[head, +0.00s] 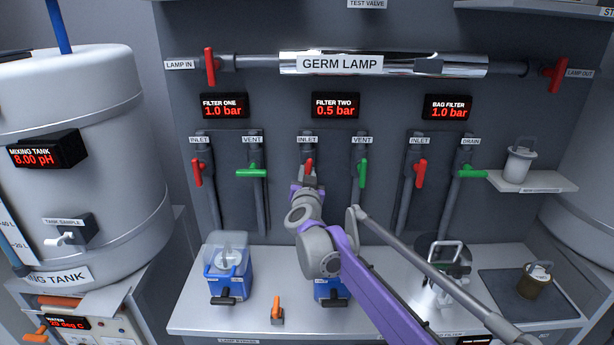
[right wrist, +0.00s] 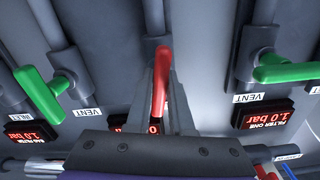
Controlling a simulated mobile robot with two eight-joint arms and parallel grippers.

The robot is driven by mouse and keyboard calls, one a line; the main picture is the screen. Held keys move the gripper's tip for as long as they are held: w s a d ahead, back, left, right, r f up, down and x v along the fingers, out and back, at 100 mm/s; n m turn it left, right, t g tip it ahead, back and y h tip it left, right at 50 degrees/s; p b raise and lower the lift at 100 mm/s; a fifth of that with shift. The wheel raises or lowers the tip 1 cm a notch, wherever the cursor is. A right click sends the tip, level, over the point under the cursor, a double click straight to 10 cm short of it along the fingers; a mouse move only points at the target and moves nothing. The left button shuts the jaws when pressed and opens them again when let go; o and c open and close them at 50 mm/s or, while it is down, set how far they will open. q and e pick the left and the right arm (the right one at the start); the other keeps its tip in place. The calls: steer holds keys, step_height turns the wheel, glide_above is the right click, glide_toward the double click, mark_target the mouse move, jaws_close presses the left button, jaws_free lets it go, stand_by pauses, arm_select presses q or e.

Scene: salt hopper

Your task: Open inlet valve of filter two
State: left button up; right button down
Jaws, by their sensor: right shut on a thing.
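The red inlet valve handle (head: 309,164) of filter two sits under its INLET label, below the FILTER TWO display (head: 335,105) reading 0.5 bar. My right gripper (head: 308,178) is at this handle and hides its lower part. In the right wrist view, which is upside down, the red handle (right wrist: 161,80) stands roughly in line with the pipe, and my right gripper (right wrist: 161,92) is shut on it. The green vent handle (head: 362,172) of filter two hangs along its pipe just to the right. My left gripper is not in view.
Filter one's red inlet handle (head: 197,173) and sideways green vent handle (head: 251,172) are to the left. The bag filter's red inlet handle (head: 420,173) and sideways green drain handle (head: 471,172) are to the right. Blue-based filter housing (head: 228,270) stands on the counter below.

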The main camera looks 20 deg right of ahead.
steer(key=shift+n, duration=1.1)
steer(key=c, duration=0.8)
jaws_free()
steer(key=v, duration=1)
steer(key=shift+s, duration=0.4)
steer(key=shift+s+a, duration=0.1)
steer(key=shift+a, duration=0.05)
